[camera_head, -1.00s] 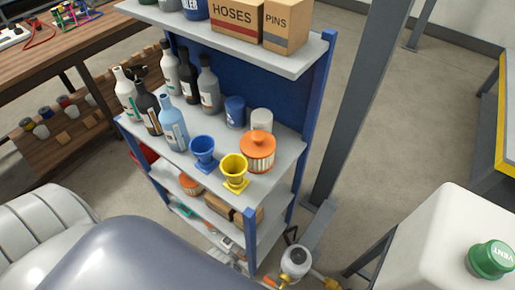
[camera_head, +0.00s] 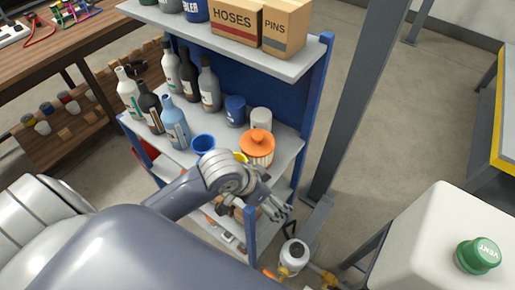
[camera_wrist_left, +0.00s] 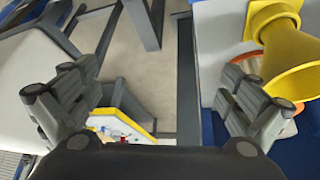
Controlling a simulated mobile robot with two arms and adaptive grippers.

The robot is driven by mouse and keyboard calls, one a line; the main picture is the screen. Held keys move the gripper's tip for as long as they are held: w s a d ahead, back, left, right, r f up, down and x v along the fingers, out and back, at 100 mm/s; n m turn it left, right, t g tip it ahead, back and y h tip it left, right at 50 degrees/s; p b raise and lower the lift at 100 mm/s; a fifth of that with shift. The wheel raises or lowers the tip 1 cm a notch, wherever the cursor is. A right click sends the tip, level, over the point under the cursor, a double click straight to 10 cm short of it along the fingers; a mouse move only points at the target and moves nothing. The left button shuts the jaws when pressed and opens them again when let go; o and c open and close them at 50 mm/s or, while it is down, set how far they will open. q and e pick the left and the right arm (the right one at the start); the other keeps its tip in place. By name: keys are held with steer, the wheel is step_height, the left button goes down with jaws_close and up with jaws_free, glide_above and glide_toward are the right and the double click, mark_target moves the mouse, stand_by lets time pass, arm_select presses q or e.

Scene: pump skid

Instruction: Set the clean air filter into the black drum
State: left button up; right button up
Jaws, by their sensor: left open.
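An air filter (camera_head: 257,144) with an orange cap and pale pleated sides stands upright on the middle shelf, near its right end. My left gripper (camera_head: 277,208) is open and empty in front of the shelf's right edge, lower in the picture than the filter and apart from it. In the left wrist view my open fingers (camera_wrist_left: 160,98) stand wide apart with nothing between them. There, an orange part of the filter (camera_wrist_left: 291,109) shows behind a yellow funnel (camera_wrist_left: 292,55). I see no black drum, and my right gripper is not in view.
My arm mostly hides the yellow funnel. Boxes (camera_head: 236,22) stand on the top shelf.

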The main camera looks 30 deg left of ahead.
arm_select(q)
steer(key=w+a+r, duration=0.4)
steer(key=w, duration=0.3)
steer(key=n+y, duration=0.1)
glide_toward(258, 141)
steer(key=shift+w+a+f, duration=0.15)
steer(key=shift+w+f, duration=0.25)
steer(key=shift+w, duration=0.1)
steer(key=shift+w+a+f, duration=0.2)
steer(key=shift+w+f, duration=0.15)
steer(key=shift+w, duration=0.15)
steer(key=x, duration=0.5)
steer(key=shift+f, duration=0.15)
steer(key=x, duration=0.1)
steer(key=p+x, duration=0.1)
steer(key=x, duration=0.2)
steer(key=shift+s+a+f+p, duration=0.1)
steer(key=shift+s+f+p, duration=0.1)
steer(key=shift+s+p, duration=0.15)
steer(key=shift+w+f, duration=0.3)
steer(key=shift+f, duration=0.25)
steer(key=c, duration=1.1)
steer(key=shift+o, duration=0.2)
steer(key=shift+r, duration=0.15)
